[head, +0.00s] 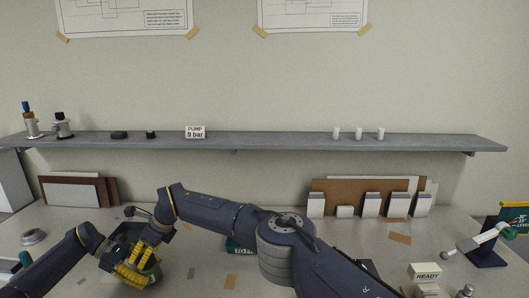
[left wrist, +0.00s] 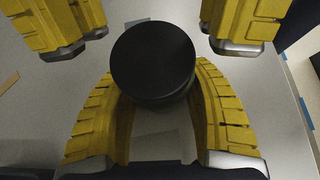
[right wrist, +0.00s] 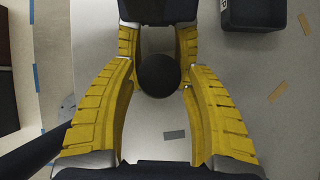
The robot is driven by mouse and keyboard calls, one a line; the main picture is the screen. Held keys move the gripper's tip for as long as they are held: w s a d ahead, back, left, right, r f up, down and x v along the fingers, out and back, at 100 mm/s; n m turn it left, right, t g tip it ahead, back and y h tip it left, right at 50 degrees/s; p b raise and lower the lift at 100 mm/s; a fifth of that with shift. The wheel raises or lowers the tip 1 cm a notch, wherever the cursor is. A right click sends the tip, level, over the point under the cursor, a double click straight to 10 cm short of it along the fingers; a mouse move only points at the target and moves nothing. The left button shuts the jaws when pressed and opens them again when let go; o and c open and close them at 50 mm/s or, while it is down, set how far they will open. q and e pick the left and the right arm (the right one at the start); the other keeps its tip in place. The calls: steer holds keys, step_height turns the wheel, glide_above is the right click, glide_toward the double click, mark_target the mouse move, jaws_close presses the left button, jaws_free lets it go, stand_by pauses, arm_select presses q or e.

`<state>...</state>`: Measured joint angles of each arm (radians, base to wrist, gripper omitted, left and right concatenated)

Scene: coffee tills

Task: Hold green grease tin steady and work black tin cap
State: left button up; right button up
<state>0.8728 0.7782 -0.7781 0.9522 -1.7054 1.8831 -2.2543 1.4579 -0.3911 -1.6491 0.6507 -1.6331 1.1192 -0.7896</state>
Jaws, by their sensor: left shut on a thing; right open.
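The black tin cap (left wrist: 152,62) is a round, matt black disc seen from above in the left wrist view. It also shows as a dark round shape (right wrist: 158,75) in the right wrist view. The green body of the tin is not clearly visible in any view. My left gripper (head: 140,265) has its yellow fingers closed on either side of the tin beneath the cap. My right gripper (right wrist: 158,88) is open, its fingers spread on both sides of the cap with gaps visible. In the head view the two grippers overlap and hide the tin.
A dark open bin (right wrist: 255,14) lies near the grippers. A grey shelf (head: 290,141) runs along the wall above, holding small parts. White boxes (head: 370,204) and boards stand at the back of the bench. A READY sign (head: 427,277) stands at front right.

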stand_by(0.5)
steer(key=shift+d+f, duration=0.1)
steer(key=shift+f, duration=0.9)
steer(key=c, duration=1)
arm_select(q)
steer(key=shift+d, duration=0.1)
arm_select(e)
steer(key=shift+s+m+t+h, duration=0.1)
steer(key=shift+m+t+h, duration=0.25)
steer(key=shift+m+t, duration=0.75)
steer(key=shift+s+m+t+h, duration=0.1)
steer(key=shift+m+t+h, duration=0.4)
steer(key=shift+m, duration=1.1)
steer(key=o, duration=1.2)
steer(key=v, duration=1.2)
steer(key=shift+s, duration=0.15)
